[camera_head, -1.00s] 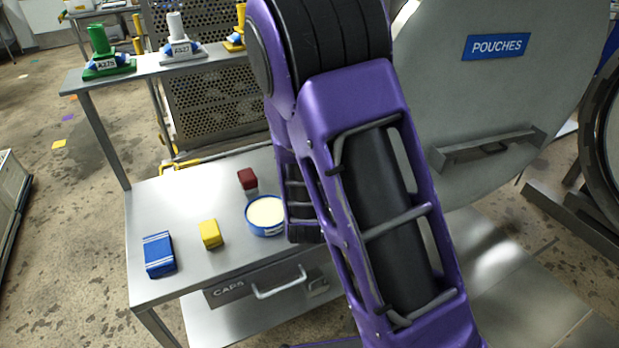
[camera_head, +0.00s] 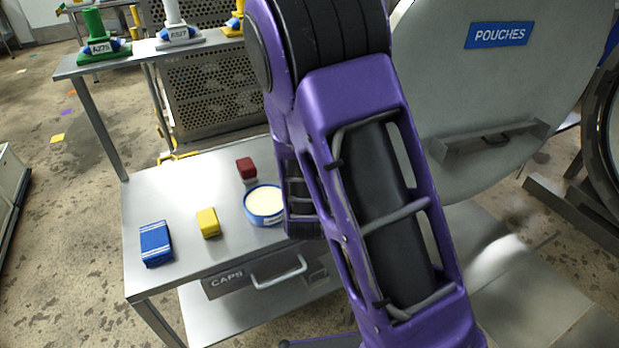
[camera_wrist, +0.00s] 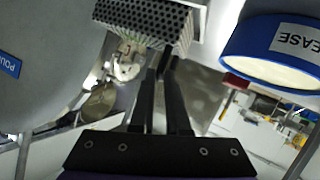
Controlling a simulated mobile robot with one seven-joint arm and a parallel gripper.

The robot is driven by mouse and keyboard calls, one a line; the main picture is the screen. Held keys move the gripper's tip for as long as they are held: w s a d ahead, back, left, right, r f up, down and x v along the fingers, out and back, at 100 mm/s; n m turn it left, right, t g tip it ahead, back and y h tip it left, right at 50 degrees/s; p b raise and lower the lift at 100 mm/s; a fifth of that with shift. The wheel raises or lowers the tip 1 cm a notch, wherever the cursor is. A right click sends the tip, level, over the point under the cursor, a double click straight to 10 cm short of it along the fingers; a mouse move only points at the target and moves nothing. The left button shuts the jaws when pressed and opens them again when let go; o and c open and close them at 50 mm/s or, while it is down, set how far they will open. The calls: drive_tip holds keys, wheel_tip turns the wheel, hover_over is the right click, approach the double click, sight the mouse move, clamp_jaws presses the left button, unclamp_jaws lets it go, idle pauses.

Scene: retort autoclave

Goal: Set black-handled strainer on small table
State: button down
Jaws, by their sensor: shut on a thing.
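My gripper (camera_wrist: 166,62) is shut, its two black fingers close together in the wrist view. A perforated metal body (camera_wrist: 145,18) lies just beyond the fingertips and looks like the strainer; its dark handle is hard to tell from the black fingers. In the head view my purple arm hides the gripper and the strainer. A steel table (camera_head: 185,285) with a drawer marked CAPS stands left of my arm; I cannot tell whether it is the small table.
On the steel table are a blue-rimmed tin (camera_head: 265,204), which also looms close in the wrist view (camera_wrist: 262,45), a red block (camera_head: 246,168), a yellow block (camera_head: 208,222) and a blue box (camera_head: 155,243). A round door marked POUCHES (camera_head: 480,110) stands at right.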

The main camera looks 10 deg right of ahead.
drive_tip(key=shift+f+b, duration=0.35)
drive_tip(key=shift+b, duration=0.05)
idle(0.4)
drive_tip(key=c, duration=0.8)
unclamp_jaws()
drive_tip(key=shift+s+r, duration=0.1)
